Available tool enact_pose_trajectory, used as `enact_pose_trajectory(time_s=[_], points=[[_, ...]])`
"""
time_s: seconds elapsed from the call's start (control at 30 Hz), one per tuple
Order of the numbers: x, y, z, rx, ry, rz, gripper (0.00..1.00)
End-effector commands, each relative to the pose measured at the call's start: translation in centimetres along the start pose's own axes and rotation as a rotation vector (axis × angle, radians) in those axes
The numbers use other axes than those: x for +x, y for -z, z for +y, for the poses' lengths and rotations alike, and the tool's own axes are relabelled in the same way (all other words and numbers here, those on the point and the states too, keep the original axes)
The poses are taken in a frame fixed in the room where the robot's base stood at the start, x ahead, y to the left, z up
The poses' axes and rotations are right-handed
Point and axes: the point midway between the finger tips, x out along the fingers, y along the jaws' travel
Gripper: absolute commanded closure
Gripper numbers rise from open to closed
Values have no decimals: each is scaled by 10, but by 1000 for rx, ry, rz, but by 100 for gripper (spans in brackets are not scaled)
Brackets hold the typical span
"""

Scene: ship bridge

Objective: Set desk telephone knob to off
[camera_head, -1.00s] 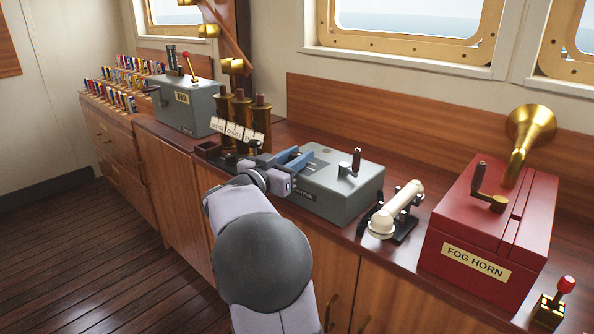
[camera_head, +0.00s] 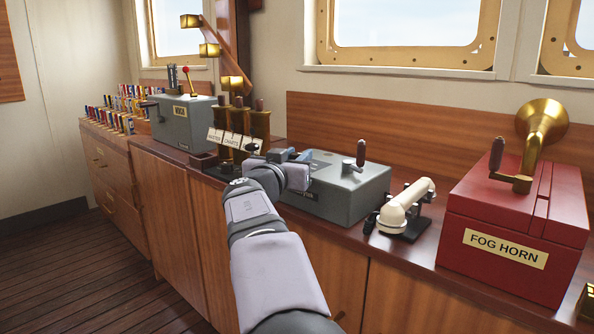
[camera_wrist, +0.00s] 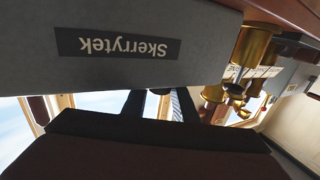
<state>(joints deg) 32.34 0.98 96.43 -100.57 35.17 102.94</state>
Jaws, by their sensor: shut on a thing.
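A grey box (camera_head: 340,195) with a dark name plate on its front and a crank on top stands on the counter. The wrist view shows its plate (camera_wrist: 117,44), reading "Skerrytek" upside down. A white telephone handset (camera_head: 412,198) rests on a black base to its right, apart from my gripper. My gripper (camera_head: 298,157) is at the left end of the grey box, close to its top and front edge. Its dark fingers also show below the plate in the wrist view (camera_wrist: 160,105). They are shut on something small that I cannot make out. No knob setting is readable.
Brass voice pipes (camera_head: 258,125) with white labels stand close on the left. A red fog horn box (camera_head: 520,225) stands at the right. Another grey box (camera_head: 185,122) and several small flags (camera_head: 115,108) are further left. The counter's front edge runs below my gripper.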

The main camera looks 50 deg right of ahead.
Motion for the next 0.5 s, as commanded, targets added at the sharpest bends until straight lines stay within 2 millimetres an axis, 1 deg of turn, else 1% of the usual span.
enact_pose_trajectory(time_s=[0.03, 0.37, 0.4, 0.47, 0.5], points=[[0, -4, 1, 1, 3, -2, 96], [0, -2, 0, -1, 9, -3, 96], [0, -2, 0, -1, 9, -3, 69], [0, -2, 0, -1, 9, -2, 55], [0, -1, 0, -1, 9, -2, 55]])
